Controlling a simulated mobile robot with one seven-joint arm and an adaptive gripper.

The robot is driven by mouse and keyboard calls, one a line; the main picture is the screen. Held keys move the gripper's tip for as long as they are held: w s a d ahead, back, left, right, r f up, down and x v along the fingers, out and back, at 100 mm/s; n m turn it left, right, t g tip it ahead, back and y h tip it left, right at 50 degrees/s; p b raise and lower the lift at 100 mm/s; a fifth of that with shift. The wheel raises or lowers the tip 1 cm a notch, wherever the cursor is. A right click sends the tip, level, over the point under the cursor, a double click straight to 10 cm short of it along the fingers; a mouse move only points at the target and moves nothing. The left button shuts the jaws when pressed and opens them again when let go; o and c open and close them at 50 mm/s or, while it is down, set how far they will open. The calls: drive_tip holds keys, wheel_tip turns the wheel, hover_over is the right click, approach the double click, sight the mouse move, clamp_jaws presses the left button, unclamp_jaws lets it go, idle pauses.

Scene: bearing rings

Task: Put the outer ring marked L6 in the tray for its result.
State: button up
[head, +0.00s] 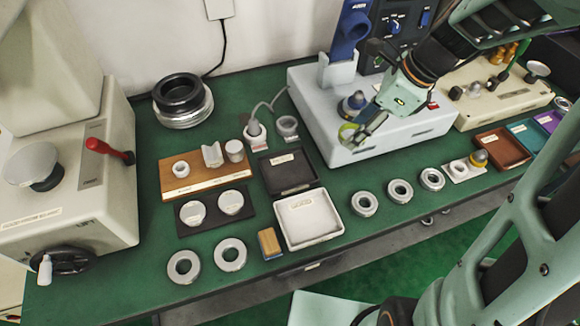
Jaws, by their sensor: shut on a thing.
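My gripper (362,130) is shut over the pale machine with the blue-topped spindle (353,103). A small greyish, ring-like thing, mostly hidden by the fingers, is between them; no mark on it can be read. Three loose steel rings (364,204), (400,191), (431,179) lie in a row in front of the machine, and two larger rings (184,267), (230,254) lie at the front left. A dark tray (288,187) and a white tray (310,238) stand mid-bench. Brown (502,149), teal (530,134) and purple (549,121) trays stand at the right. Tray labels are too small to read.
A wooden board (205,184) with small parts and a dark plate with two discs (230,202) lie left of the trays. A white press (60,190) fills the left end. A cable loops to a small stand (256,135). Bare green bench shows between rings and machine.

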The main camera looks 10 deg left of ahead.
drive_tip(key=shift+a, duration=0.2)
approach(286, 171)
drive_tip(key=shift+w+a+f+b, duration=0.15)
drive_tip(key=shift+a+f+b, duration=0.25)
drive_tip(key=shift+f+b, duration=0.05)
drive_tip(key=shift+w+a+f+b, duration=0.2)
drive_tip(key=shift+a+f+b, duration=0.2)
drive_tip(key=shift+b, duration=0.05)
drive_tip(key=shift+s+a+f, duration=0.1)
drive_tip(key=shift+a+f, duration=0.1)
drive_tip(key=shift+f, duration=0.1)
drive_tip(key=shift+a+f+b, duration=0.15)
drive_tip(key=shift+f+b, duration=0.45)
drive_tip(key=shift+f, duration=1)
drive_tip(key=shift+f, duration=0.15)
drive_tip(key=o, duration=1.3)
